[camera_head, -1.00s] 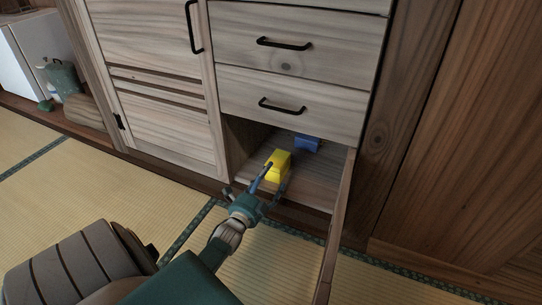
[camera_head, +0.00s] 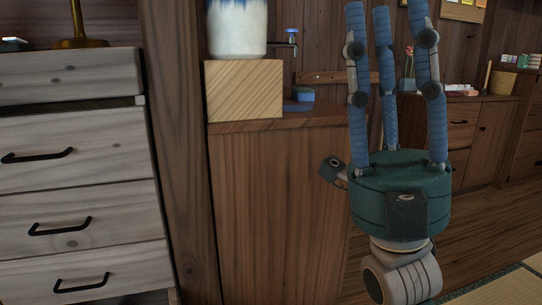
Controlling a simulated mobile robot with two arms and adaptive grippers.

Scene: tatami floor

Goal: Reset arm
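My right gripper (camera_head: 386,8) stands upright in the right half of the head view, above its wrist. Its blue jointed fingers rise from a dark green palm and point up. The fingers are apart with nothing between them, and their tips reach the top edge of the picture. My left gripper is not in view.
A pale wooden drawer chest (camera_head: 72,180) with black handles stands at the left. A brown cabinet (camera_head: 275,210) in the middle carries a wooden block (camera_head: 243,90), a blue-white jar (camera_head: 238,28) and a small blue box (camera_head: 303,95). Low cabinets (camera_head: 470,130) stand behind the gripper.

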